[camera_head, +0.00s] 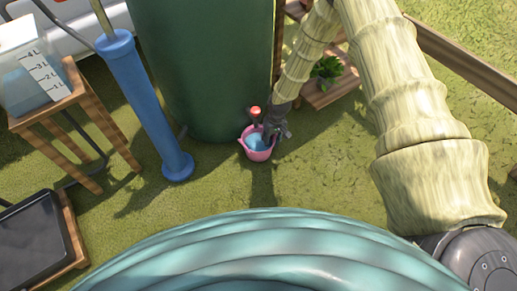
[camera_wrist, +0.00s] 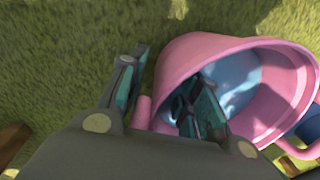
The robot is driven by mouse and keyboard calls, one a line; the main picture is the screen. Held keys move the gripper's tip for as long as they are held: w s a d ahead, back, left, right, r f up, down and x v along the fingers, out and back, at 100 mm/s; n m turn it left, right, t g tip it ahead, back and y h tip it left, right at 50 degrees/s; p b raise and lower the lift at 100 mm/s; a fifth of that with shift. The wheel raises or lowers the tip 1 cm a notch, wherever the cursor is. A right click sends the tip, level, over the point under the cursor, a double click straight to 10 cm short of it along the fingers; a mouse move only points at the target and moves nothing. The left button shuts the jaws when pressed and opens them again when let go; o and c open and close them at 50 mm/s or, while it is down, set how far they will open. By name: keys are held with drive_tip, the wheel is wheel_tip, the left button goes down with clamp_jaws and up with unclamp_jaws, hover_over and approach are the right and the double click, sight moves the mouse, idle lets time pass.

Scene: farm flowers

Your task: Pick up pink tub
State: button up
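The pink tub (camera_head: 257,155) stands on the grass in front of the green tank in the head view, with blue water inside. In the wrist view the tub (camera_wrist: 196,52) fills the right side, its mouth towards the camera. My gripper (camera_wrist: 163,84) is open there, one finger outside the tub on the left and the other inside its mouth. The tub's wall lies between the fingers, with a gap still showing. In the head view my gripper (camera_head: 273,132) is at the tub's right rim; its fingers are too small to make out.
A large green tank (camera_head: 205,70) stands right behind the tub, with a red-topped tap (camera_head: 254,112) above the tub. A blue pump (camera_head: 145,105) stands to the left. A wooden shelf (camera_head: 335,90) with a plant (camera_head: 326,69) is behind right. Grass in front is clear.

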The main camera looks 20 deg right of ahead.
drive_tip(key=shift+f, duration=0.1)
clamp_jaws()
idle(0.4)
